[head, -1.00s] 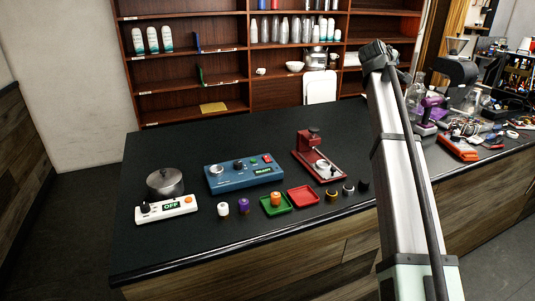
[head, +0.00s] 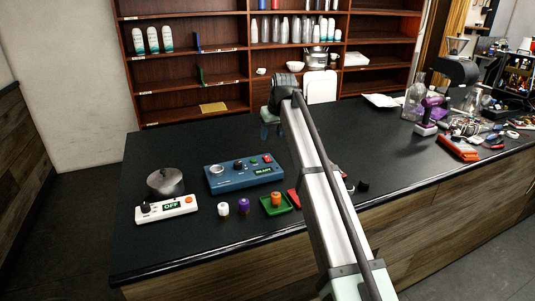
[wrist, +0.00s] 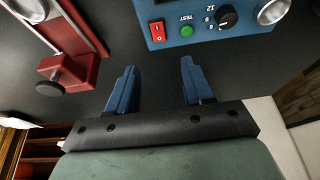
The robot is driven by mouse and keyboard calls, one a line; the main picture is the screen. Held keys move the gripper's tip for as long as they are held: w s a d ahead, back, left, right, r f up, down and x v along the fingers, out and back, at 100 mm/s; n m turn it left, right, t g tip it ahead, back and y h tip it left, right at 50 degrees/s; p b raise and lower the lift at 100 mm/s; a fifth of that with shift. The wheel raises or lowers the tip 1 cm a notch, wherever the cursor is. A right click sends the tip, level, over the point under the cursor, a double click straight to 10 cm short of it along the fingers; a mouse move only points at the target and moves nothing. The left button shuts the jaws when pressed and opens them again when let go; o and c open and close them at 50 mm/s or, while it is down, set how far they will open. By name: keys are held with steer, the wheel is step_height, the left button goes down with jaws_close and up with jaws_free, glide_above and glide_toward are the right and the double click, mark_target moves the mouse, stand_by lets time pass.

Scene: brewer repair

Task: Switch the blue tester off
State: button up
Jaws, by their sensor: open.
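In the wrist view the tester (wrist: 205,39) is at the top, with the red switch (wrist: 157,31), a green TEST button (wrist: 187,31) and a numbered knob (wrist: 228,17). My gripper (wrist: 156,72) is open and empty, its blue fingertips apart from the tester. In the head view my gripper (head: 269,130) is behind the tester's right end.
A red stand (wrist: 75,66) is left of my fingers in the wrist view; my arm mostly hides it in the head view. The back left counter is clear.

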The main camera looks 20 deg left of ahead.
mark_target(266, 157)
steer(key=x, duration=1.2)
steer(key=shift+r, duration=0.1)
jaws_close()
